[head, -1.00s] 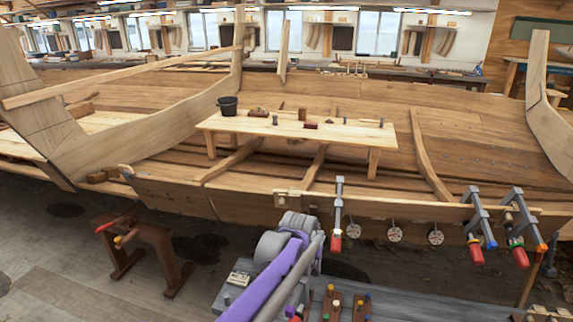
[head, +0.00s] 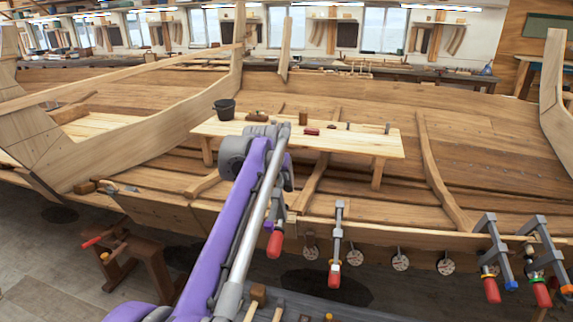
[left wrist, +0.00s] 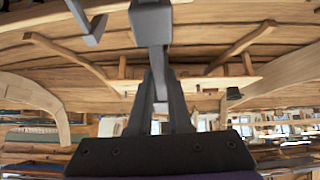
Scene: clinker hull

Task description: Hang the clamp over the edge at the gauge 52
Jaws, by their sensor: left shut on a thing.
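My left gripper (left wrist: 158,88) is shut on a grey clamp (left wrist: 152,22) in the left wrist view. In the head view my arm hides the gripper and the clamp's upper part. The held clamp's red handle (head: 274,244) hangs below my arm, near the hull's upper edge (head: 385,236). I cannot tell whether the clamp touches the edge. My right gripper is out of view.
A second clamp (head: 338,240) hangs on the edge just right of the held one. More clamps (head: 490,260) (head: 541,262) hang further right. A plank table (head: 350,143) with a black bucket (head: 225,109) stands inside the hull. A brown trestle (head: 150,265) stands lower left.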

